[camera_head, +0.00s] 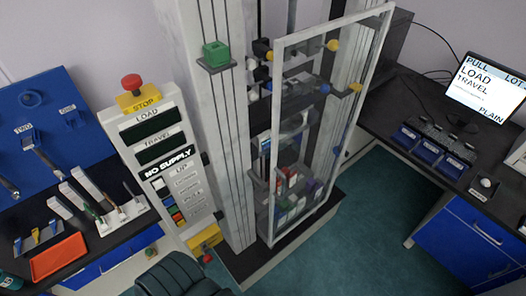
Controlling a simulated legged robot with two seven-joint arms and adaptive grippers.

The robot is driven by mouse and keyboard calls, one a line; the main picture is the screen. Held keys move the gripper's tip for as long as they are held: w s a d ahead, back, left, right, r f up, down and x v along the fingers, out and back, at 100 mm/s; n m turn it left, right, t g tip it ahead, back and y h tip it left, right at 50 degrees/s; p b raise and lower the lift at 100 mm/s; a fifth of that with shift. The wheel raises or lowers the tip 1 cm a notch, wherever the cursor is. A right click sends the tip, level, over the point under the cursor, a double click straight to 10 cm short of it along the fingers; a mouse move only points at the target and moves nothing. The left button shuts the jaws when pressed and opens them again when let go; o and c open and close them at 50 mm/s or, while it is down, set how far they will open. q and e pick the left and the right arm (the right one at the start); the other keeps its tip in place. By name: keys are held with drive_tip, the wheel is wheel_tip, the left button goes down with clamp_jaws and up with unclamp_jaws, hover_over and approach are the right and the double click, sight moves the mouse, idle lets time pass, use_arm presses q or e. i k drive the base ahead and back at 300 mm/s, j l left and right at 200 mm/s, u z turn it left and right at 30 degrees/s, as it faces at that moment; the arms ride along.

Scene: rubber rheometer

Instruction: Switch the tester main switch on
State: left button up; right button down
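The tester is a tall white frame (227,130) with a clear-panelled door (327,120) on its front. Its tilted control panel (150,130) stands to the left. A red mushroom button (131,82) on a yellow base sits on top, above a STOP label. The LOAD display (151,123) and the TRAVEL display (160,148) are dark, and a label below reads NO SUPPLY (168,164). A yellow box (205,238) with a small red part sits low beside the frame; I cannot tell whether it is the main switch. Neither gripper is in view.
A dark chair (180,277) stands in front of the panel. The left bench holds an orange tray (58,257) and several tools. The right bench carries a lit monitor (487,95) and blue bins (428,148). Green floor (375,200) is open right of the tester.

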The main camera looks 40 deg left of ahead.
sight(208, 258)
drive_tip(key=u, duration=2.2)
